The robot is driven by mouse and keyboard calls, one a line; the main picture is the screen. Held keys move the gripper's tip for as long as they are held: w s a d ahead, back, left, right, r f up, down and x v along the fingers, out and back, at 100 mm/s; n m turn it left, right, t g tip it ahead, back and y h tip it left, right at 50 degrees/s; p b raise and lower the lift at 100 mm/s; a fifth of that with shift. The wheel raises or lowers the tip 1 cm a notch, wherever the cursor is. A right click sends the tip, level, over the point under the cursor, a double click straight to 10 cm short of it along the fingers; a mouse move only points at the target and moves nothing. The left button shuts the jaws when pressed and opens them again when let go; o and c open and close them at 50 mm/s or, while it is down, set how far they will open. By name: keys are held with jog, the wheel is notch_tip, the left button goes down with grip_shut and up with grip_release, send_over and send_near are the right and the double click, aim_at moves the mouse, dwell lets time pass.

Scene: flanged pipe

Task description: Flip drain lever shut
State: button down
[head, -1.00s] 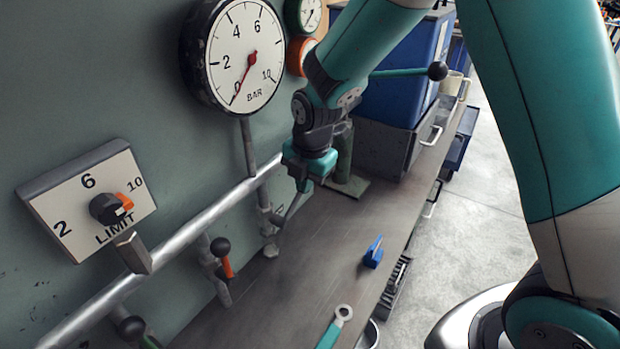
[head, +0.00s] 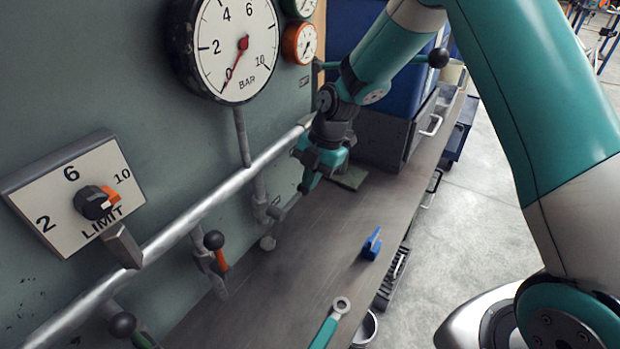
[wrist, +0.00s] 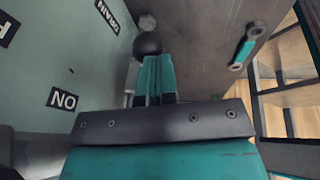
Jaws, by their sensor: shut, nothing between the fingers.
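Two levers with black ball knobs stand by the panel in the head view: one with an orange band (head: 214,241), and a green one (head: 123,325) at the lower left edge. In the wrist view a DRAIN label (wrist: 107,16) and an ON label (wrist: 62,98) show upside down on the panel. A black ball knob (wrist: 147,43) lies just beyond my fingertips there; its handle is hidden, and contact cannot be told. My gripper (head: 280,213) is shut and empty, pointing down-left above the bench; its fingers (wrist: 155,78) show together in the wrist view.
A silver pipe (head: 190,215) runs along the panel, under a large gauge (head: 235,50) and a LIMIT dial (head: 78,195). A blue object (head: 372,244) and a teal-handled wrench (head: 330,325) lie on the bench (head: 300,265). A blue bin stands behind my arm.

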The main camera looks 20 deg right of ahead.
dwell(0.6)
jog(key=s+p+v, duration=0.1)
jog(key=p+v, duration=0.1)
jog(key=v, duration=1.1)
jog(key=s+a+r+m+p, duration=0.2)
jog(key=s+a+r+m, duration=0.1)
jog(key=s+r+m, duration=0.3)
jog(key=s+a+r+m+p, duration=0.3)
jog(key=s+r, duration=0.3)
jog(key=s, duration=0.2)
jog(key=s+a+r+m+p, duration=0.1)
jog(key=s+r+m, duration=0.3)
jog(key=s+m, duration=0.5)
jog(key=s+p, duration=0.1)
jog(key=s, duration=0.4)
jog(key=shift+m+t, duration=0.3)
jog(key=shift+s+a+r, duration=0.1)
